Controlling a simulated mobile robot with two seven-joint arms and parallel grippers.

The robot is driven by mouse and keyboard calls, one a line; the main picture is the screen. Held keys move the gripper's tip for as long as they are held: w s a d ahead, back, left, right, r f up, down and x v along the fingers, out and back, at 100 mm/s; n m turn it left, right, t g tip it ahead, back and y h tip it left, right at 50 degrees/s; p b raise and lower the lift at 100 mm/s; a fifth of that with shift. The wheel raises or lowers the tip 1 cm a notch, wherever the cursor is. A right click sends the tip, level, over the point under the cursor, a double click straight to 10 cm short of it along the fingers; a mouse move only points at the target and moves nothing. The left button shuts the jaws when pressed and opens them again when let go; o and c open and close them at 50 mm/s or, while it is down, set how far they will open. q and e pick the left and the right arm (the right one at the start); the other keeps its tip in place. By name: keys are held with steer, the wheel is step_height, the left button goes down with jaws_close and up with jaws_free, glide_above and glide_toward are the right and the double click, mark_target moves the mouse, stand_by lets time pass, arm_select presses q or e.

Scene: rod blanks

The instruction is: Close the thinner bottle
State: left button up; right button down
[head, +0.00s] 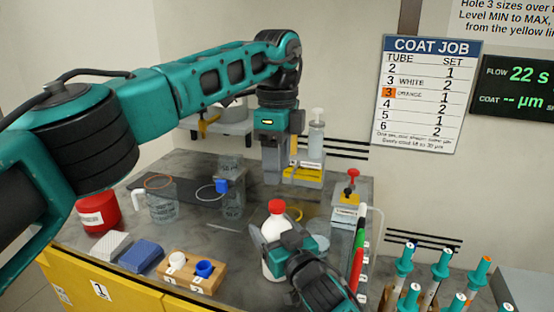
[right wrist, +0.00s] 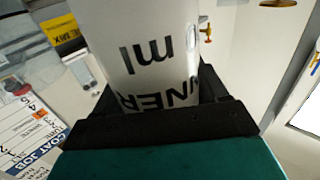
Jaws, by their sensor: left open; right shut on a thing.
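The thinner bottle (head: 272,232) is white and stands upright near the front middle of the bench, with a red cap (head: 277,206) at its top. I cannot tell how tightly the cap sits. My right gripper (head: 284,245) is shut around the bottle's body. In the right wrist view the white bottle (right wrist: 150,45) fills the space between the fingers, its black lettering partly visible and its cap out of frame. My left gripper (head: 274,172) is open and points down, behind and above the red cap, apart from it. Its fingertips are hard to make out.
A glass beaker (head: 162,205) and a red container (head: 98,212) stand at left. A wooden block (head: 192,271) with white and blue caps lies in front. A pump bottle (head: 316,138) stands behind. Teal-topped tubes (head: 441,263) stand at right.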

mark_target(277, 203)
arm_select(q)
step_height(277, 203, down, 8)
steer(key=shift+r, duration=0.1)
stand_by(0.4)
